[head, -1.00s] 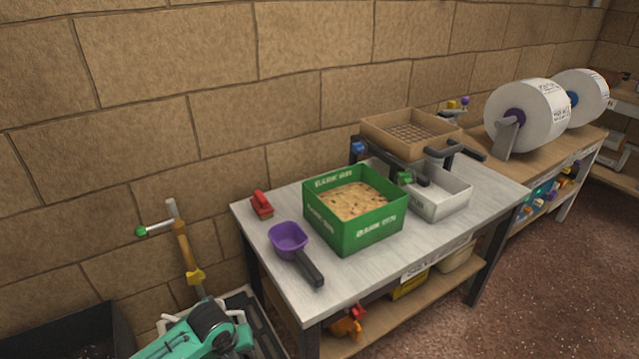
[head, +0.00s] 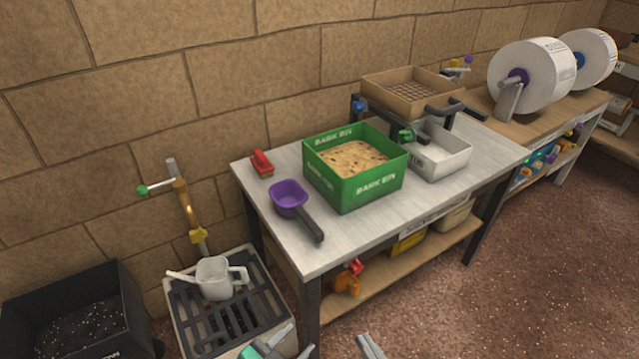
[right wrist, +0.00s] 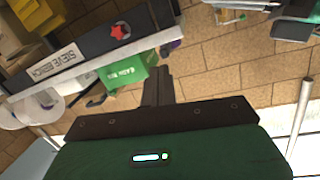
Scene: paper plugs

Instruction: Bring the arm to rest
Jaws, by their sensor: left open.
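My left gripper (head: 284,344) is at the bottom edge of the head view, in front of the black drain grate. Its grey fingers are apart with nothing between them, and the rest of that arm is mostly cut off. My right gripper (head: 370,346) shows only as grey fingertips at the bottom edge, right of the table leg. In the right wrist view its dark fingers (right wrist: 158,88) lie together with nothing seen between them. Both grippers are low, in front of the table and apart from everything on it.
The grey table (head: 400,215) holds a green bark bin (head: 358,188), purple scoop (head: 290,200), red-handled tool (head: 262,163), white tray (head: 440,155) and sieve (head: 410,90). A white watering can (head: 215,278) stands on the grate (head: 232,322). A black bin (head: 75,315) is at left. Floor at right is clear.

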